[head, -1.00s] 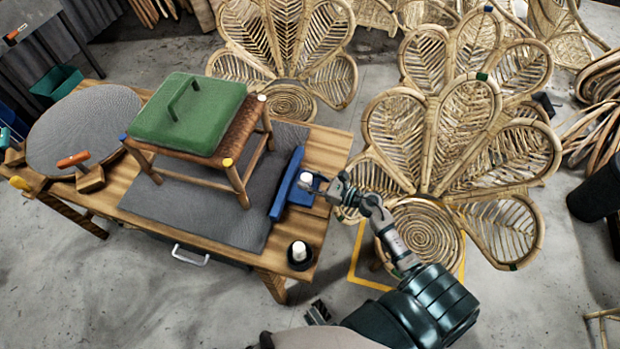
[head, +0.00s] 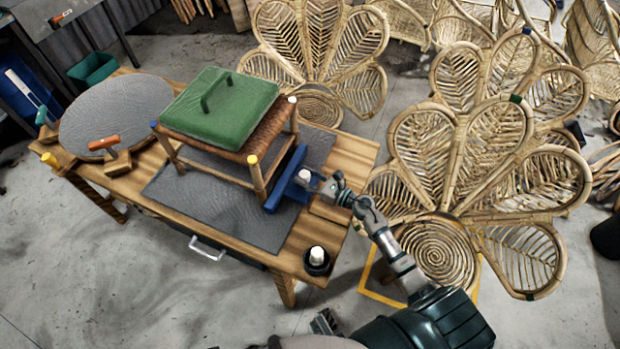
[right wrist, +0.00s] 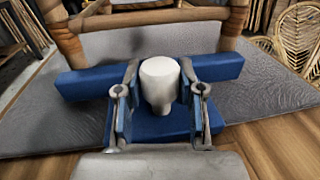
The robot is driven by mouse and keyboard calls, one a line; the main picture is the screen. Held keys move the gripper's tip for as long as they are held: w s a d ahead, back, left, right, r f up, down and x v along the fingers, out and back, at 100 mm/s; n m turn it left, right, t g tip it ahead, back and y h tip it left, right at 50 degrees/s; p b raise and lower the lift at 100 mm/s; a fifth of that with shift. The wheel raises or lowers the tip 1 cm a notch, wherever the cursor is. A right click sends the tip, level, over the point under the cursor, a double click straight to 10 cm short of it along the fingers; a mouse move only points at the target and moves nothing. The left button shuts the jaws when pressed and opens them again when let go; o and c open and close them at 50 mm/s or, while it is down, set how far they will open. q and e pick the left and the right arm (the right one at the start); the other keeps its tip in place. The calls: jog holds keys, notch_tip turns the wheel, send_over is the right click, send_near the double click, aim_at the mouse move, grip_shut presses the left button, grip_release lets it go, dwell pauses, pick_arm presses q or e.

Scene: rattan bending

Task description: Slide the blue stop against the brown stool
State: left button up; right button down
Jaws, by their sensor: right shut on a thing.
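The brown stool (head: 247,161) stands upright on the grey mat, with a green cushion (head: 219,107) on its seat. The blue stop (head: 285,180) is a long bar with a white knob (head: 304,176), lying along the stool's right side. In the head view it reaches the near right leg; in the right wrist view the bar (right wrist: 215,68) spans in front of two stool legs, appearing to touch or nearly touch them. My right gripper (head: 324,186) is shut on the white knob, its fingers either side of it in the right wrist view (right wrist: 158,100).
A black pot with a white knob (head: 317,259) sits at the near right corner. Rattan chairs (head: 450,200) stand to the right.

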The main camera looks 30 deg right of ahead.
jog(key=c, duration=0.7)
grip_release()
jog(key=shift+d+r, duration=0.2)
jog(key=shift+f, duration=0.15)
jog(key=shift+s+d, duration=0.15)
jog(key=shift+s, duration=0.15)
jog(key=v, duration=1)
jog(key=shift+s+d+f, duration=0.1)
jog(key=shift+s+d, duration=0.1)
jog(key=shift+d, duration=0.15)
jog(key=shift+s+d, duration=0.2)
jog(key=shift+s, duration=0.1)
jog(key=shift+a, duration=0.1)
